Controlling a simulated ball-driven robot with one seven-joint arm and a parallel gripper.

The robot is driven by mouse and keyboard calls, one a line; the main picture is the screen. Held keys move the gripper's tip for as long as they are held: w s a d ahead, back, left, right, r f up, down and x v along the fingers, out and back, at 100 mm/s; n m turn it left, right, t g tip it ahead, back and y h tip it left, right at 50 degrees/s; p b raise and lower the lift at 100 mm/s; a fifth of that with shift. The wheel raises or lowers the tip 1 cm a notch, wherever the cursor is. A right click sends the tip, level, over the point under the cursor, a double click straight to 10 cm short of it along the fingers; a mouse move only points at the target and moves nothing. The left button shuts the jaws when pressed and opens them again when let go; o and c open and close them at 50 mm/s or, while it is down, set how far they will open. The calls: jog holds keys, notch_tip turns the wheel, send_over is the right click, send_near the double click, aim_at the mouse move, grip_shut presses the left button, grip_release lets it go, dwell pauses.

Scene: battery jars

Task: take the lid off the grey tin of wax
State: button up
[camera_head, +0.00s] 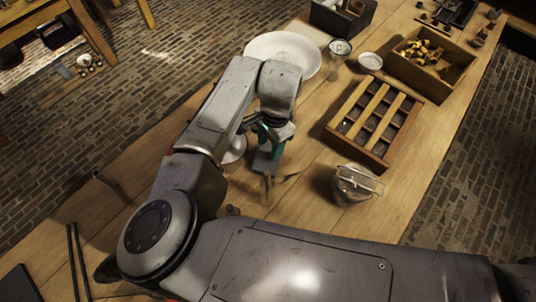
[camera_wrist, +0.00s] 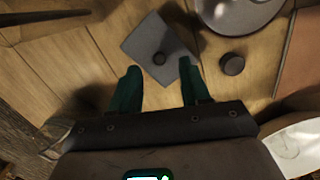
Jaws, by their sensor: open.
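In the wrist view a grey square top with a dark round knob (camera_wrist: 160,57) lies just beyond my fingertips; it looks like the lidded grey tin of wax seen from above. Its sides are hidden, so I cannot tell its height or how the lid sits. My gripper (camera_wrist: 159,76) is open, its two dark green fingers apart and empty, one on each side of the square's near corner.
A small dark round piece (camera_wrist: 232,64) and a round grey object (camera_wrist: 238,14) lie right of the square. A glass jar (camera_head: 354,186), a slatted wooden box (camera_head: 374,122), a white plate (camera_head: 283,50) and a wooden crate (camera_head: 430,62) stand on the wooden table (camera_head: 310,215).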

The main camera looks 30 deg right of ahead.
aim_at(268, 154)
jog(key=shift+a+f, duration=0.2)
jog(key=shift+f, duration=1.6)
jog(key=shift+c, duration=0.4)
grip_shut()
